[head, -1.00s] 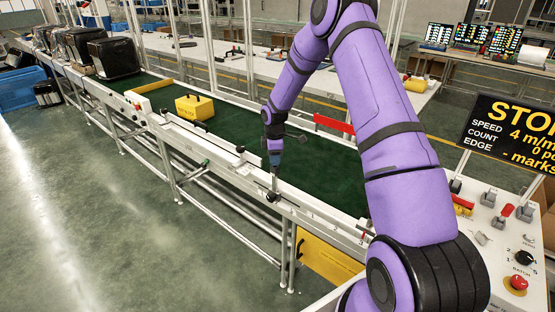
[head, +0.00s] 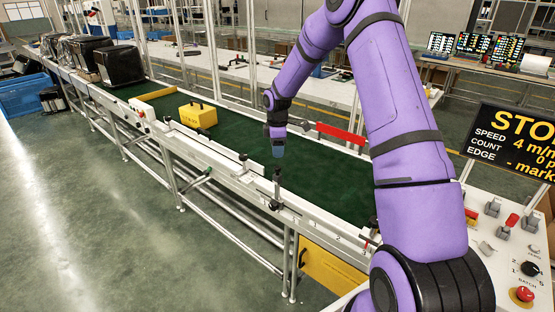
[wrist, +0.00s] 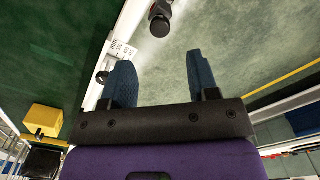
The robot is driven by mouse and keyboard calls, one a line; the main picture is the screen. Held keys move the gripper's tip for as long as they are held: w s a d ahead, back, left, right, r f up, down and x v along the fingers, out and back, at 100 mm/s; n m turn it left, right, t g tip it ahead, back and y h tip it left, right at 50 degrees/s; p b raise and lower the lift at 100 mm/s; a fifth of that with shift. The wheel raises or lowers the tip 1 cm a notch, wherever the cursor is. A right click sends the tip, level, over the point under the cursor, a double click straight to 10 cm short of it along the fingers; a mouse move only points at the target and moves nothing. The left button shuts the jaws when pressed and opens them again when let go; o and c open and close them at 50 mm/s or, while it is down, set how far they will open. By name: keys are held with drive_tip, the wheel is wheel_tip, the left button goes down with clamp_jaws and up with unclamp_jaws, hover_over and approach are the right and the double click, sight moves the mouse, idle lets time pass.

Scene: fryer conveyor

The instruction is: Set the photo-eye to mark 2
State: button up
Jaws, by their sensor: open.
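The photo-eye (head: 276,184) looks like a short upright post with a black head, clamped on the conveyor's near side rail (head: 318,222). A dark round knob (head: 274,205) sits at its foot on the outer side. A black knob (wrist: 160,22) and part of the white rail show beyond the fingertips.
A red bar (head: 340,135) stands at the far rail. A control panel (head: 508,250) and a black sign (head: 515,142) starting "STO" are at the right.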

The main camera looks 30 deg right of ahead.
drive_tip(key=shift+r, duration=1.45)
drive_tip(key=s+a+r+m+t+h, duration=0.1)
drive_tip(key=s+a+r+m, duration=0.25)
drive_tip(key=s+r, duration=0.65)
drive_tip(key=s+a+r+m+t, duration=0.1)
drive_tip(key=s+a+r+m, duration=0.25)
drive_tip(key=s+r, duration=0.65)
drive_tip(key=s+a+r+m+t, duration=0.1)
drive_tip(key=s+a+r+m, duration=0.1)
drive_tip(key=s, duration=0.9)
drive_tip(key=s+a+r+m+t+y, duration=0.1)
drive_tip(key=s+a+r+m+t, duration=0.1)
drive_tip(key=s, duration=0.9)
wheel_tip(320, 180, up, 3)
drive_tip(key=shift+a+r+m, duration=0.1)
drive_tip(key=shift+a+m, duration=0.6)
drive_tip(key=shift+m, duration=0.3)
drive_tip(key=shift+o, duration=0.4)
